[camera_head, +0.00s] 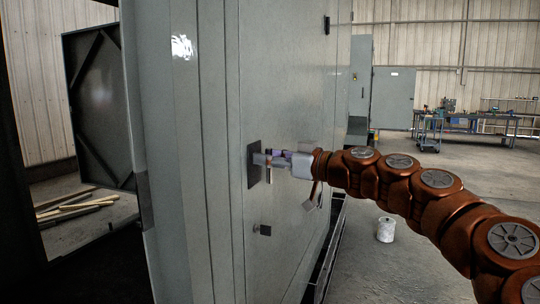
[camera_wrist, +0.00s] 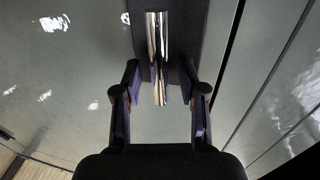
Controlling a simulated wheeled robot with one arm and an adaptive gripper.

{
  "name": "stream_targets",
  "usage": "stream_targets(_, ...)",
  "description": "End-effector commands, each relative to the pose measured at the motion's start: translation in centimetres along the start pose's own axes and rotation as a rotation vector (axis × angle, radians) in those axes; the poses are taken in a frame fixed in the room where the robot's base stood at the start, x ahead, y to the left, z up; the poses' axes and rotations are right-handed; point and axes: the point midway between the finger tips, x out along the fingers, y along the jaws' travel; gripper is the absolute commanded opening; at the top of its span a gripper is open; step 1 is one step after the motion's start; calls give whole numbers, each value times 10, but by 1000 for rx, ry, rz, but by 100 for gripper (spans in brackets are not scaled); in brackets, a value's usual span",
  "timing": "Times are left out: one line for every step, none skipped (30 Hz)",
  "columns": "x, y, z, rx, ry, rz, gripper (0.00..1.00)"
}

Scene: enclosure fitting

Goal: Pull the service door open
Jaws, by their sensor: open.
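The service door (camera_head: 290,90) is a tall grey metal panel on the cabinet; it looks flush with its frame. Its handle (camera_head: 268,167) is a shiny metal lever on a dark plate (camera_head: 253,172). The handle (camera_wrist: 157,45) and its dark plate (camera_wrist: 183,30) also show in the wrist view. My gripper (camera_head: 272,158) is at the handle in the head view. In the wrist view my gripper (camera_wrist: 160,88) is open, with one finger on each side of the handle's lower end. Gaps show between the fingers and the handle; I cannot see any contact.
A small dark lock (camera_head: 264,230) sits below the handle. A dark panel (camera_head: 98,110) stands swung out at the left, with wooden planks (camera_head: 75,208) on the floor. A white bucket (camera_head: 386,229) stands on the open floor at right. A workbench (camera_head: 475,125) is far back.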

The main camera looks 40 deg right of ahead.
Motion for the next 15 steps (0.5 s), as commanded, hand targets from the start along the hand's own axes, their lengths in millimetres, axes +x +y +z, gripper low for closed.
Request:
stream_targets(0, 0, 0, 0, 0, 0, 41)
stream_targets(0, 0, 0, 0, 0, 0, 41)
stream_targets(0, 0, 0, 0, 0, 0, 41)
stream_targets(0, 0, 0, 0, 0, 0, 41)
stream_targets(0, 0, 0, 0, 0, 0, 41)
stream_targets(0, 0, 0, 0, 0, 0, 38)
stream_targets(0, 0, 0, 0, 0, 0, 35)
stream_targets(0, 0, 0, 0, 0, 0, 32)
stream_targets(0, 0, 0, 0, 0, 0, 28)
stream_targets(0, 0, 0, 0, 0, 0, 25)
stream_targets(0, 0, 0, 0, 0, 0, 21)
stream_targets(0, 0, 0, 0, 0, 0, 17)
stream_targets(0, 0, 0, 0, 0, 0, 14)
stream_targets(0, 0, 0, 1, 0, 0, 11)
stream_targets(0, 0, 0, 0, 0, 0, 7)
